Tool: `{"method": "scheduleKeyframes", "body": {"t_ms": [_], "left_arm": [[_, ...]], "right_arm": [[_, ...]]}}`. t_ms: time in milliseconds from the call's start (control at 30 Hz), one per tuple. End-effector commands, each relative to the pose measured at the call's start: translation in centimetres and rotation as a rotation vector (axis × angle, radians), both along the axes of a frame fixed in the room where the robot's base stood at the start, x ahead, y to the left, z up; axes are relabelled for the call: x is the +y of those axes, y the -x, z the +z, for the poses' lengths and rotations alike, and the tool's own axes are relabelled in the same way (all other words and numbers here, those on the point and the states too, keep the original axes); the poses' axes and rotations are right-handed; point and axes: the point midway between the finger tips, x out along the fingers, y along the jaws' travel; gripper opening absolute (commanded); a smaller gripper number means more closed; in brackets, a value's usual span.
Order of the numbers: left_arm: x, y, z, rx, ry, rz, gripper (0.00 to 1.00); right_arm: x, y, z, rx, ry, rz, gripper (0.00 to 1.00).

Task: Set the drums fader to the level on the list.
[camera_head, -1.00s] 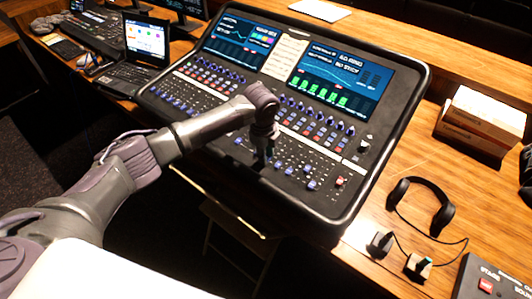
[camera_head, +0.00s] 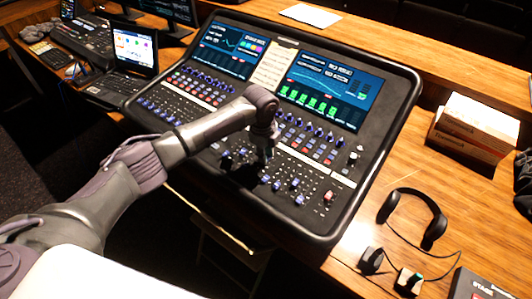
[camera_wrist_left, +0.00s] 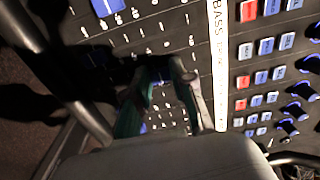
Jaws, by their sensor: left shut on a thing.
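The mixing desk (camera_head: 345,170) has two lit screens and rows of faders along its near side. A pale sheet with lines of writing (camera_head: 275,65), too small to read, lies between the screens. My left gripper (camera_head: 262,158) is low over the fader rows, right of the desk's middle. In the left wrist view, its fingers (camera_wrist_left: 165,70) are shut on a fader cap, mostly hidden between them. A white label strip (camera_wrist_left: 220,80) reading "BASS" runs beside the fingers. A blue fader cap (camera_wrist_left: 106,6) shows apart from them. I cannot read which channel is held.
Several blue fader caps (camera_head: 296,185) and a red one (camera_head: 330,196) sit right of the gripper. Headphones (camera_head: 415,205), small boxes (camera_head: 475,125) and a stage box (camera_head: 480,285) are on the wooden table at right. A laptop (camera_head: 130,60) stands at left.

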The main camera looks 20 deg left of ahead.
Motion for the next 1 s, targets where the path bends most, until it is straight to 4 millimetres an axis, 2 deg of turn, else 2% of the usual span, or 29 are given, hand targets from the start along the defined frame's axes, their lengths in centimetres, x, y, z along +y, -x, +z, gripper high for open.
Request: {"method": "scheduleKeyframes", "body": {"t_ms": [33,67,200,300,367,433,500,567,667,1000], "left_arm": [[0.1,0.2,-0.3,0.006,-0.004,0.000,0.00],[0.1,0.2,-0.3,0.006,-0.004,0.000,0.29],[0.1,0.2,-0.3,0.005,-0.003,0.000,0.50],[0.0,0.1,-0.2,0.004,-0.003,0.000,0.50],[0.0,0.1,-0.2,0.004,-0.003,-0.001,0.50],[0.0,0.1,-0.2,0.003,-0.002,-0.001,0.50],[0.0,0.1,-0.1,0.004,-0.001,-0.001,0.50],[0.0,0.1,0.3,0.003,-0.001,-0.001,0.50],[0.0,0.1,1.5,0.001,-0.001,-0.001,0.50],[0.2,0.7,8.5,0.003,-0.001,-0.002,0.50]], "right_arm": [[-0.1,0.1,-0.1,0.002,0.001,0.000,0.50],[-0.1,0.4,-0.1,0.005,0.001,0.000,0.50],[0.3,2.7,-0.2,0.036,-0.004,-0.002,0.50],[0.8,3.9,-0.3,0.054,-0.009,-0.003,0.50],[1.1,4.0,-0.3,0.055,-0.012,-0.004,0.50],[1.3,3.4,-0.3,0.047,-0.015,-0.004,0.50],[1.2,2.0,-0.2,0.026,-0.014,-0.002,0.50],[1.1,2.0,-0.2,0.025,-0.013,-0.002,0.50],[1.0,2.1,-0.2,0.028,-0.011,-0.002,0.50],[0.9,2.3,-0.2,0.030,-0.010,-0.002,0.50]]}}
